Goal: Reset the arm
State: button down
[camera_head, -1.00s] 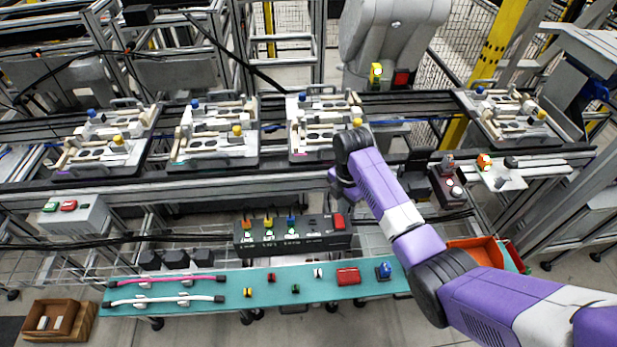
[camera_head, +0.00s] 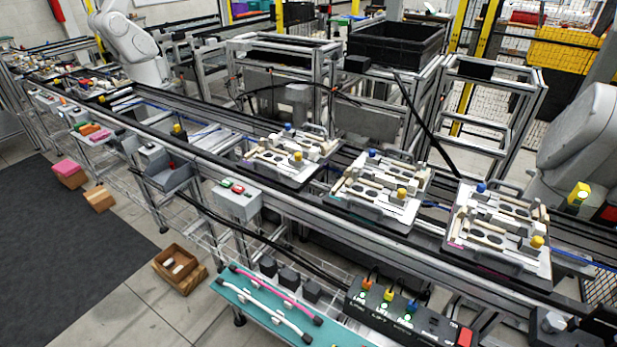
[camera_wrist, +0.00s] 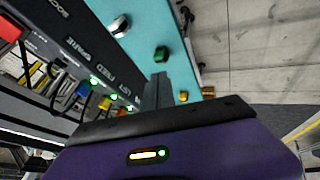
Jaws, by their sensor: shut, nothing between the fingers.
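My gripper (camera_wrist: 158,90) shows in the wrist view with its grey fingers together and nothing between them. Behind the fingers is my purple wrist housing with a lit indicator. The fingers are over the edge of the teal shelf (camera_wrist: 133,20), close to a black control box (camera_wrist: 70,45) with lit green buttons. I cannot tell the height of the fingers above the shelf. In the head view, no purple arm link is clearly seen.
A conveyor carries several pallet fixtures (camera_head: 380,190). Below it are the control box (camera_head: 410,318) and the teal shelf (camera_head: 262,312) with pink and white tubes. A grey button box (camera_head: 237,203) hangs at the rail. A wooden box (camera_head: 180,268) stands on the floor.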

jog(key=s+a+r+m+t+h+b, duration=0.1)
jog(key=s+r+m+t, duration=0.2)
jog(key=s, duration=0.5)
jog(key=s+a+r+m+t+b, duration=0.1)
jog(key=s+r+m, duration=0.2)
jog(key=s+r, duration=0.4)
jog(key=s+d+r+m+t, duration=0.1)
jog(key=s+r+t, duration=0.1)
jog(key=s+r, duration=0.2)
jog(key=s+d+r+m+t, duration=0.1)
jog(key=s+r, duration=0.4)
jog(key=r, duration=0.6)
jog(key=shift+d+r+m+t+b, duration=0.3)
jog(key=shift+m+t+b, duration=0.1)
jog(key=shift+m+t, duration=0.25)
